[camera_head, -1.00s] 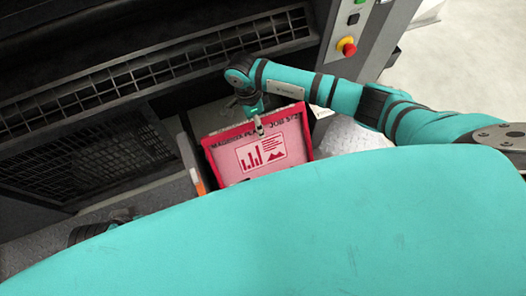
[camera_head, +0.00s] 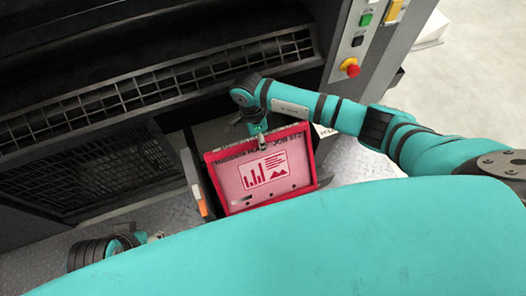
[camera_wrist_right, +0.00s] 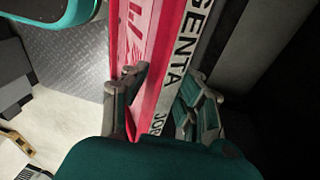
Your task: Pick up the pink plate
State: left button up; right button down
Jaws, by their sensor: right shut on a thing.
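The pink plate (camera_head: 261,172) has a red border, black lettering along its top and a printed chart. In the head view it is in front of the dark machine, with its lower edge and small dark holes in view. My right gripper (camera_head: 261,141) is shut on its top edge. In the right wrist view the plate (camera_wrist_right: 152,50) runs between the two fingers of the right gripper (camera_wrist_right: 157,100). My left gripper (camera_head: 152,237) is low at the left, apart from the plate and small in view; I cannot tell if it is open.
The dark press (camera_head: 150,85) with a slatted guard fills the upper left. A grey panel carries a red stop button (camera_head: 350,67) and a green button (camera_head: 366,19). An orange-and-grey piece (camera_head: 199,199) stands just left of the plate. Pale floor is open at upper right.

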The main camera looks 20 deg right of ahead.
jog(key=shift+w+r, duration=0.15)
jog(key=shift+r, duration=0.6)
notch_tip(320, 180, up, 3)
jog(key=shift+r+p, duration=0.1)
jog(key=shift+p, duration=0.5)
pick_arm(q)
jog(key=s+p+x, duration=0.1)
jog(key=p+x, duration=0.1)
jog(key=x, duration=0.6)
jog(key=shift+f+g, duration=0.3)
jog(key=shift+f, duration=0.25)
pick_arm(e)
notch_tip(320, 180, up, 13)
jog(key=shift+r, duration=0.15)
pick_arm(q)
jog(key=shift+w+d, duration=0.1)
jog(key=shift+d, duration=0.05)
jog(key=shift+r, duration=0.1)
jog(key=shift+r, duration=0.55)
